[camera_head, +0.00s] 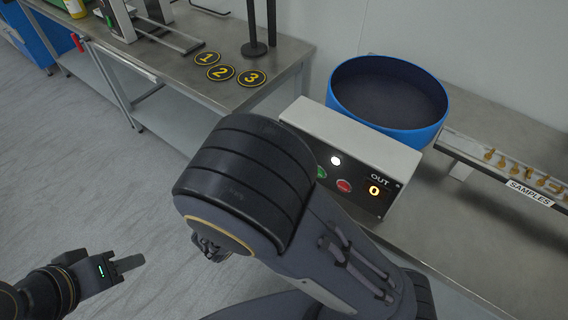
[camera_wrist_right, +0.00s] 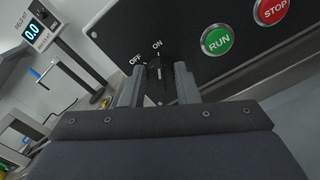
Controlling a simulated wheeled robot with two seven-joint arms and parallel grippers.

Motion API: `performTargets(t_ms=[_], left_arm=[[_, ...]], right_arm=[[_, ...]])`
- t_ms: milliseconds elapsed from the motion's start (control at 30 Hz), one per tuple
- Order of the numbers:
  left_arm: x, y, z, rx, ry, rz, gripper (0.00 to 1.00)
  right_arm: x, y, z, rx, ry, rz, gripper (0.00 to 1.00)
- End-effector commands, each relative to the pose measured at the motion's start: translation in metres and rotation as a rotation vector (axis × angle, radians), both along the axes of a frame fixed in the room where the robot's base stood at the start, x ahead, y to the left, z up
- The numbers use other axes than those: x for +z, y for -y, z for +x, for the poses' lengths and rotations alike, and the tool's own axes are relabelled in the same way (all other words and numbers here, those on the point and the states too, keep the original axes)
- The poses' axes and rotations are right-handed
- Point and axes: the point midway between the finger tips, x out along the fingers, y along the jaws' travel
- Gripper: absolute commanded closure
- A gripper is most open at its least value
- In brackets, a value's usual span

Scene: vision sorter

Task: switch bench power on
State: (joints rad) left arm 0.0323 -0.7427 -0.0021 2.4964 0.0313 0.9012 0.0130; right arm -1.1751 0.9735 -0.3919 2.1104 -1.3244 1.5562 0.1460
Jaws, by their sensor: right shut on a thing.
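The control box (camera_head: 345,165) stands on the bench, with a green RUN button (camera_head: 320,172), a red STOP button (camera_head: 344,186) and an OUT display (camera_head: 375,190) reading 0. In the right wrist view, a dark rotary switch knob (camera_wrist_right: 156,84) sits below the OFF and ON labels, left of the green RUN button (camera_wrist_right: 216,40). Its white mark appears to point up near ON. My right gripper (camera_wrist_right: 158,92) is shut on the knob, one finger on each side. My right arm hides the knob in the head view. My left gripper (camera_head: 128,264) is over the floor; its jaw gap is unclear.
A blue round bin (camera_head: 430,135) stands behind the box. A SAMPLES rail (camera_head: 490,168) with several brass pieces lies at right. Discs numbered 1, 2 and 3 (camera_head: 220,73) lie on the left bench (camera_head: 175,75). Open floor (camera_head: 90,190) is at left.

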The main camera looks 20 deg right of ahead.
Motion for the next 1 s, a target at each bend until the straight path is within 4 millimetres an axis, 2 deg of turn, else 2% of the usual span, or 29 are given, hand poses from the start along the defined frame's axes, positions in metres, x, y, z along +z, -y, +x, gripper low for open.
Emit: performTargets(t_ms=[267, 300, 433, 767, 1000], left_arm=[[0.0, 0.0, 0.0, 0.0, 0.0, 0.0, 0.62], [0.0, 0.0, 0.0, 0.0, 0.0, 0.0, 0.62], [0.0, 0.0, 0.0, 0.0, 0.0, 0.0, 0.62], [0.0, 0.0, 0.0, 0.0, 0.0, 0.0, 0.62], [-0.004, 0.0, 0.0, 0.0, 0.0, 0.0, 0.62]], right_arm=[[0.0, 0.0, 0.0, 0.001, 0.001, 0.002, 0.95], [0.0, 0.0, 0.0, 0.001, 0.001, 0.002, 0.69], [0.0, 0.0, 0.0, 0.001, 0.0, 0.001, 0.52], [0.0, -0.003, -0.002, 0.001, 0.001, 0.001, 0.51], [-0.001, -0.031, -0.023, 0.004, 0.002, 0.003, 0.51]])
